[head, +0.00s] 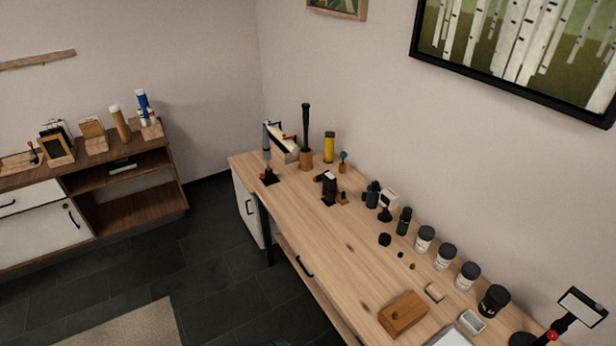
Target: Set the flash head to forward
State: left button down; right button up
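A small unit with a pale, boxy head (389,198) on a dark base stands toward the back of the wooden workbench (345,250). It looks like the flash, but it is small and I cannot tell exactly which way its head faces. A dark camera-like body (372,193) stands just left of it. Neither of my grippers shows in the head view.
Several dark-lidded jars (446,257) line the bench's wall side. A wooden block (402,314) lies near the front. A black stand with a pale panel (582,306) is at lower right. A low cabinet (130,207) stands at left. The bench's middle is mostly clear.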

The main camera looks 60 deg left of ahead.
aim_at(330, 181)
jog(key=u, duration=2)
jog(key=z, duration=0.8)
jog(key=i+j+z, duration=0.15)
jog(key=j+z, duration=0.7)
jog(key=j, duration=0.25)
jog(key=j+z, duration=0.45)
jog(key=j, duration=0.15)
